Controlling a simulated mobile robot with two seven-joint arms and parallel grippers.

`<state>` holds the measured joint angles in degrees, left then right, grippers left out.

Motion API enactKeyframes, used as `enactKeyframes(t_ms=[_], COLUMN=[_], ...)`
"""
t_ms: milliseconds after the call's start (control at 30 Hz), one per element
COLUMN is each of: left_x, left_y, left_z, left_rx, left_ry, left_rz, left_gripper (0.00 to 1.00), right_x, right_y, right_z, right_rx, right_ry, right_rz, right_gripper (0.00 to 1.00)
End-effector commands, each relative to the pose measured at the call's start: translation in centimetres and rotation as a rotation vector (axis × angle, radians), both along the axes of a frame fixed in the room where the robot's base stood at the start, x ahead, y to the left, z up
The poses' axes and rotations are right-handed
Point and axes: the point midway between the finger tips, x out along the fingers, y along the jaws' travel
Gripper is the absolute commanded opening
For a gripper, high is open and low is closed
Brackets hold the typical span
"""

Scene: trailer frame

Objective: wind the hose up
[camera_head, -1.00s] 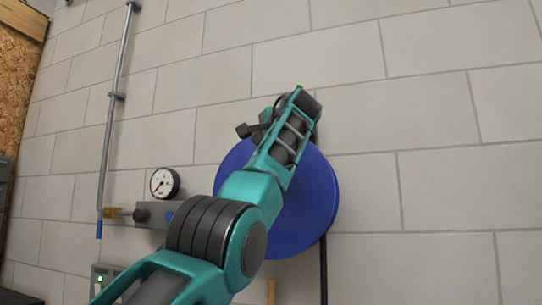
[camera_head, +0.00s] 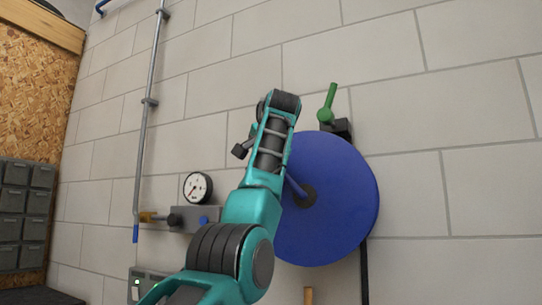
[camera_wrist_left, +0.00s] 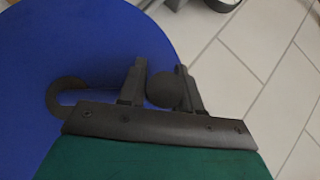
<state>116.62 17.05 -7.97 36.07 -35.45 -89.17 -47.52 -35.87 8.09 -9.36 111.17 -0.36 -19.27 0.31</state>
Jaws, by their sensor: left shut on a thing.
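The hose reel shows as a large blue disc (camera_head: 335,215) on the wall, with a dark hub (camera_head: 303,196) and a short blue crank arm (camera_head: 293,184) running up-left from it. The dark hose (camera_head: 364,272) hangs straight down from the reel's lower right. My left gripper (camera_head: 243,148) is at the reel's upper left edge, largely hidden by my own arm. In the left wrist view its two dark fingers are shut on a dark round knob (camera_wrist_left: 165,90), out from the hub (camera_wrist_left: 68,98). My right gripper is not in view.
A green lever (camera_head: 328,100) on a black mount stands above the reel. Left of it are a pressure gauge (camera_head: 197,188), a valve block (camera_head: 193,219) and a vertical pipe (camera_head: 146,120). Grey bins (camera_head: 22,215) stand at far left. The wall right of the reel is clear.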

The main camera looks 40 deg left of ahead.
Motion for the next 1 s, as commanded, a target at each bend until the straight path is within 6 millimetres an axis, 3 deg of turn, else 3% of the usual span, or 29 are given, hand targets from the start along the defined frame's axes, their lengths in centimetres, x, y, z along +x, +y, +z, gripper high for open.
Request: enactKeyframes(t_ms=[33, 400, 967, 1000], left_x=[0.2, 0.0, 0.0, 0.0], left_y=[0.1, 0.8, 0.8, 0.8], left_z=[-0.8, -2.3, -2.6, -2.6], left_rx=[-0.044, -0.192, -0.216, -0.215], left_ry=[0.008, -0.038, -0.045, -0.046], left_rz=[0.001, -0.002, -0.008, -0.008], left_gripper=[0.00, 0.00, 0.00, 0.37], right_x=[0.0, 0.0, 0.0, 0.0], right_y=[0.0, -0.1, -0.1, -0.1], right_z=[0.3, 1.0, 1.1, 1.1], right_rx=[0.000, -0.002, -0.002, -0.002], right_ry=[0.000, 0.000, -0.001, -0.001], right_rz=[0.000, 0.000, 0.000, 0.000], right_gripper=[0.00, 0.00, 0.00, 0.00])
